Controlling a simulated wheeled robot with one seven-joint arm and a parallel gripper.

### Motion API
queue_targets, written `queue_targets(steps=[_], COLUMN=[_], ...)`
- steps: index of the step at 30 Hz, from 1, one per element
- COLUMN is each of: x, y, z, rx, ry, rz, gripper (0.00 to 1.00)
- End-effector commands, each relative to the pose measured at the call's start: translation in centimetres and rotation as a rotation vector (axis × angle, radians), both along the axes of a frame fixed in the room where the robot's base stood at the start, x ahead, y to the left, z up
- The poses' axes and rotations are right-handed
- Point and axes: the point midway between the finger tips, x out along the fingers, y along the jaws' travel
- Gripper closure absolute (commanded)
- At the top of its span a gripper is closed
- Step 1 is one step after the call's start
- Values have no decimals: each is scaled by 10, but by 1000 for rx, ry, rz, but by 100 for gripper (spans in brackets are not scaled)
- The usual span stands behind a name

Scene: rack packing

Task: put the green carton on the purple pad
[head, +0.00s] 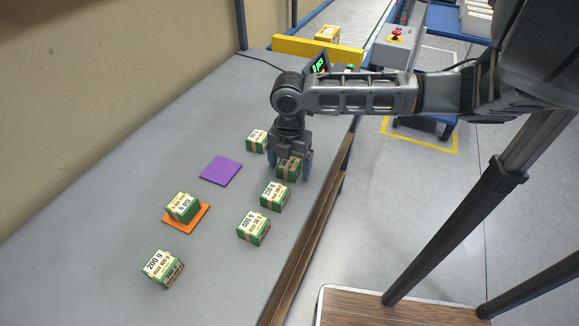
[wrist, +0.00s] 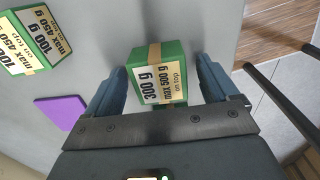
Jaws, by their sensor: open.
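Several green cartons with cream labels stand on the grey table, so the colour alone does not single one out. My gripper (head: 290,162) points down with its fingers on either side of one green carton (head: 289,172). In the wrist view this carton (wrist: 160,75) reads "300 g, max on top 500 g" and lies between the two open fingers, with a gap showing at the right finger. The purple pad (head: 220,170) lies flat and bare, left of my gripper; it also shows in the wrist view (wrist: 60,112).
A 100 g carton (wrist: 35,40) stands beyond the pad; cartons marked 250 g (head: 274,196), 400 g (head: 253,227) and 200 g (head: 162,268) stand nearer. Another carton (head: 183,207) sits on an orange pad (head: 200,221). A yellow barrier (head: 318,51) crosses the table's far end.

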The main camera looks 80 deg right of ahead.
Motion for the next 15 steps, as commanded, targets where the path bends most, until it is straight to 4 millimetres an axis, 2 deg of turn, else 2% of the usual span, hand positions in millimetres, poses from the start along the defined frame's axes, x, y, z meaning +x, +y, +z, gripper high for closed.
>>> queue_targets(steps=[5,15], x=[0,0], y=[0,0], z=[0,0], rx=[0,0], ry=[0,0], rz=[0,0], gripper=[13,44])
